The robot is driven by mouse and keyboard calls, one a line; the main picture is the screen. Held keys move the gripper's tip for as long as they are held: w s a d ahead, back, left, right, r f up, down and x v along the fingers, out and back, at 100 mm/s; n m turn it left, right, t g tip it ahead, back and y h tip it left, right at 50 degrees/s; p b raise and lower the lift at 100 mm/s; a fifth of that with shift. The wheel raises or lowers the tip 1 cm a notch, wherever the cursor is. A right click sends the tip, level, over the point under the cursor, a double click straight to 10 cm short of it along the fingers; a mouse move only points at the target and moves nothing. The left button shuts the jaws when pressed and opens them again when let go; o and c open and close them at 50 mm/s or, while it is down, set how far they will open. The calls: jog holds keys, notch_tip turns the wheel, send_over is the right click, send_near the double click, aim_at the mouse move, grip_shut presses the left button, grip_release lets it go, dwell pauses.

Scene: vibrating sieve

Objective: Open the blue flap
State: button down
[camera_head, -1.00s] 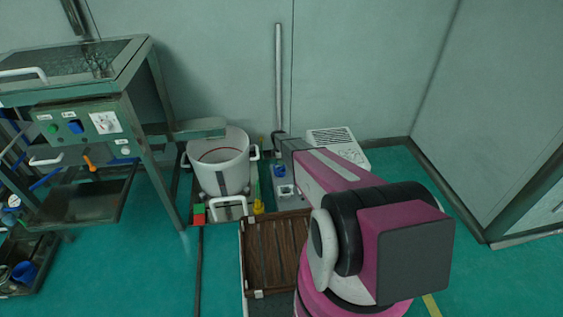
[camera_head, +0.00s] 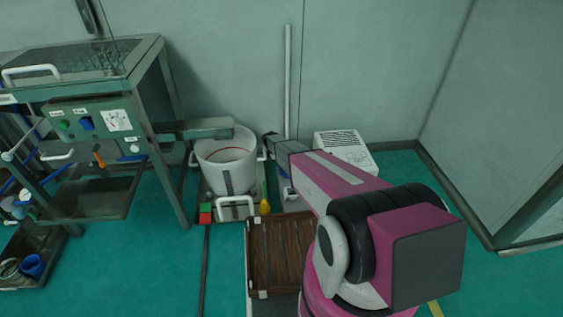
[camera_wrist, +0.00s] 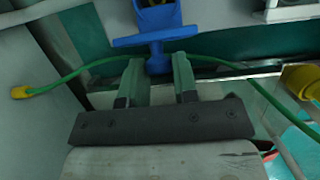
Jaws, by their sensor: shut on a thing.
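The blue flap (camera_wrist: 157,20) shows at the top middle of the wrist view. It has a T-shaped front, with a wide crossbar and a short stem. My gripper (camera_wrist: 158,64) has its two fingers on either side of that stem and is shut on it. In the head view my gripper (camera_head: 268,143) is just right of the white bucket's rim, low by the back wall. The blue flap is hidden there behind my arm, so its angle is hard to tell.
A white bucket (camera_head: 226,178) stands left of my gripper. A white vented box (camera_head: 344,150) is to its right, and a pale vertical pole (camera_head: 287,80) rises behind. A green cord (camera_wrist: 75,75) crosses the wrist view. A brown slatted pallet (camera_head: 275,255) lies in front.

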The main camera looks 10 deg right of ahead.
jog(key=shift+a+f, duration=0.25)
jog(key=shift+a, duration=0.25)
jog(key=c, duration=0.9)
grip_release()
jog(key=shift+d, duration=0.1)
